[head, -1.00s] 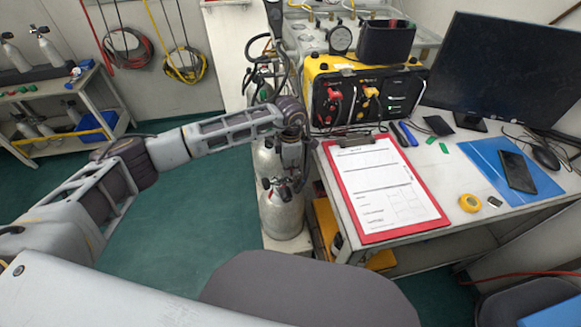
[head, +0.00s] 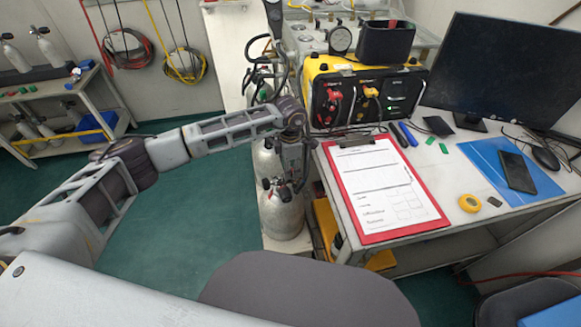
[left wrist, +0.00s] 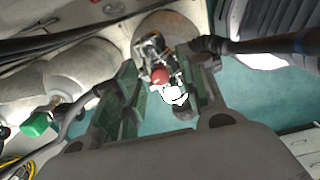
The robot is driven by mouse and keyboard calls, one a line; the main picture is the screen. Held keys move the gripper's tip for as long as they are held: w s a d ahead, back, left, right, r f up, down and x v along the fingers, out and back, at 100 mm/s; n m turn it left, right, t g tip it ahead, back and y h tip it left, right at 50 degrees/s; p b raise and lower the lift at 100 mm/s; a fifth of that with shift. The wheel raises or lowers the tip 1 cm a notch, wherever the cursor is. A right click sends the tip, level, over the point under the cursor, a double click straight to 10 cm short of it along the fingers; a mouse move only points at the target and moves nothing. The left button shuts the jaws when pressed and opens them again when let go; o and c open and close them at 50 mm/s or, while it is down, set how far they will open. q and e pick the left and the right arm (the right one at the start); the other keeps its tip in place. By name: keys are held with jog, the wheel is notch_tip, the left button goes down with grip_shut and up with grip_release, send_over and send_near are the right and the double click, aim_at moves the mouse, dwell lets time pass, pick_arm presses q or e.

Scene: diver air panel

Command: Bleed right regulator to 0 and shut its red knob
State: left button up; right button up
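In the left wrist view a red knob (left wrist: 160,76) sits on a metal regulator and valve assembly with a white-faced gauge (left wrist: 175,95). The assembly is at the top of a cylinder (left wrist: 170,28). My left gripper (left wrist: 160,97) is open, its two green-padded fingers on either side of the knob and gauge. I cannot tell whether either finger touches them. In the head view my left gripper (head: 291,175) points down over the grey cylinders (head: 281,217) left of the table, and it hides most of the regulator. My right gripper is not in view.
A green knob (left wrist: 37,123) with a hose stands left of the fingers in the wrist view. A yellow air panel box (head: 345,68), a red clipboard (head: 440,219) and a monitor (head: 500,70) are on the table. The green floor (head: 190,220) left of the cylinders is clear.

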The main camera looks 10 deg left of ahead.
pick_arm(q)
notch_tip(320, 180, up, 12)
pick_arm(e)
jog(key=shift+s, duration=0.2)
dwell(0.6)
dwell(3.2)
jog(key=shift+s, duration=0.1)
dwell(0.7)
